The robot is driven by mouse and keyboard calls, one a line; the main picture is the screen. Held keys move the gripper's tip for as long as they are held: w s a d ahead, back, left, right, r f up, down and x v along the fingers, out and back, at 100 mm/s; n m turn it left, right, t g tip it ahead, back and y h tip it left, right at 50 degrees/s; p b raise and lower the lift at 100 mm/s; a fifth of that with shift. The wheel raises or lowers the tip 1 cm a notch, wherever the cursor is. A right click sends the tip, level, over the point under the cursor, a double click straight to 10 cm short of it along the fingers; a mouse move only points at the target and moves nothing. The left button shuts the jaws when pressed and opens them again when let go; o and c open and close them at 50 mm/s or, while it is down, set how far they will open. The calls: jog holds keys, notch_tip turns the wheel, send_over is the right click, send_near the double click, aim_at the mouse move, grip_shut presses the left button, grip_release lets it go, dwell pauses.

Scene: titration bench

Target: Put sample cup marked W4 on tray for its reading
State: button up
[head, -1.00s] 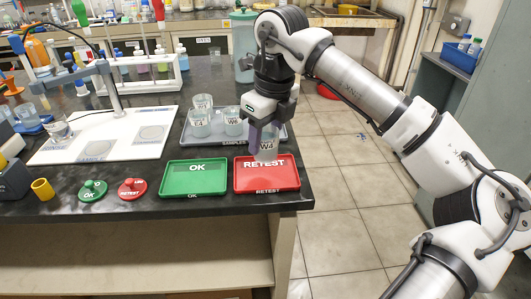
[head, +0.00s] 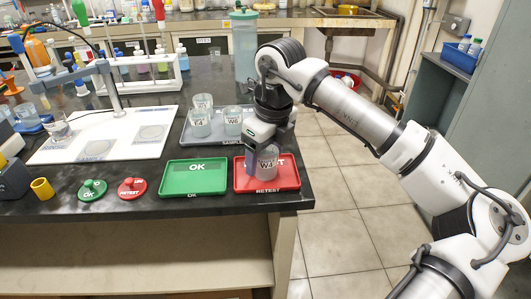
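The sample cup marked W4 (head: 267,164), a clear cup with its label facing me, is upright at the red RETEST tray (head: 287,187). Its base appears to be on or just above the tray surface. My gripper (head: 257,155) comes down from above, with a finger against the cup's left side, and appears shut on it. The far finger is hidden. The green OK tray (head: 194,190) is empty, left of the red one.
Other labelled cups stand on the grey sample tray (head: 213,141) behind. A white board (head: 104,151) with round pads is on the left. Green (head: 92,190) and red (head: 132,188) knobbed discs and a yellow cup (head: 42,188) sit near the front edge.

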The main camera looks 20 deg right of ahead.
aim_at(272, 176)
notch_tip(272, 176, up, 12)
jog(key=s, duration=0.1)
jog(key=shift+s+d+r, duration=0.15)
jog(key=shift+s+d, duration=0.15)
jog(key=shift+d, duration=0.15)
dwell(0.6)
